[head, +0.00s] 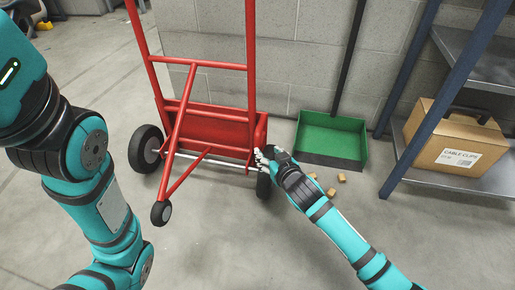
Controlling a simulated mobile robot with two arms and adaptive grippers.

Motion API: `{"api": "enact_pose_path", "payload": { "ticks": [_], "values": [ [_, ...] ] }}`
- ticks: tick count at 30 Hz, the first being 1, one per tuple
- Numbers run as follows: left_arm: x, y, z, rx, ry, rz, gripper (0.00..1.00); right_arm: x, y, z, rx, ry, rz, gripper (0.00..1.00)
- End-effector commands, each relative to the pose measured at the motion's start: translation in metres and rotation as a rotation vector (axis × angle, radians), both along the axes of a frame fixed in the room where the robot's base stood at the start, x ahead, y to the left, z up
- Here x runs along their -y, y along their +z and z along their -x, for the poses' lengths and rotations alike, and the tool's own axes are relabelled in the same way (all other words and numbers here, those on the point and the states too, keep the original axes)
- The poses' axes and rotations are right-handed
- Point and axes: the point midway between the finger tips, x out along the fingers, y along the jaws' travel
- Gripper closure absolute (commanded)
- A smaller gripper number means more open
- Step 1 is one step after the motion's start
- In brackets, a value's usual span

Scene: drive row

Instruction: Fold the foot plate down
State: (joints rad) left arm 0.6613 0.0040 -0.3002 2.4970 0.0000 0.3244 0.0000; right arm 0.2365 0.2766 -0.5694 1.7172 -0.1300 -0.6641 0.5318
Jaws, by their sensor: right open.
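A red hand truck (250,70) stands near the grey block wall, with dark wheels and a small caster at the front. Its red foot plate (215,122) is folded up against the lower frame, between the wheels. My right gripper (264,156) is open at the lower right corner of the plate, beside the right wheel. Whether its fingers touch the plate cannot be told. My left arm shows at the left, but its gripper is out of view.
A green dustpan (330,137) with a long dark handle stands against the wall to the right. Several small tan bits (331,192) lie on the floor before it. A blue-framed shelf (412,105) holds a cardboard box (458,140). The floor in front of the truck is clear.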

Motion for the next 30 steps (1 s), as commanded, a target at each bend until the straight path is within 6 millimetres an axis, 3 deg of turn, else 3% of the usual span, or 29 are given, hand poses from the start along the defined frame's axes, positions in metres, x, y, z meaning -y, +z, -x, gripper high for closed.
{"api": "enact_pose_path", "payload": {
  "ticks": [1, 6, 15, 28, 30],
  "values": [
    [0.0, -0.011, 0.006, 0.016, 0.001, 0.0, 0.6, -0.003, -0.011, -0.012, 0.003, -0.001, 0.0, 0.54],
    [0.0, -0.033, 0.008, 0.02, 0.002, -0.002, 0.6, -0.013, -0.025, -0.045, 0.003, -0.001, 0.0, 0.54],
    [0.001, -0.063, 0.007, 0.02, 0.002, -0.002, 0.6, -0.025, -0.04, -0.085, 0.001, 0.001, -0.001, 0.54],
    [0.001, -0.066, 0.008, 0.021, 0.002, -0.002, 0.6, -0.027, -0.04, -0.093, 0.0, 0.001, 0.0, 0.54],
    [0.001, -0.066, 0.008, 0.021, 0.001, -0.002, 0.6, -0.027, -0.04, -0.093, 0.0, 0.001, 0.0, 0.62]
  ]
}}
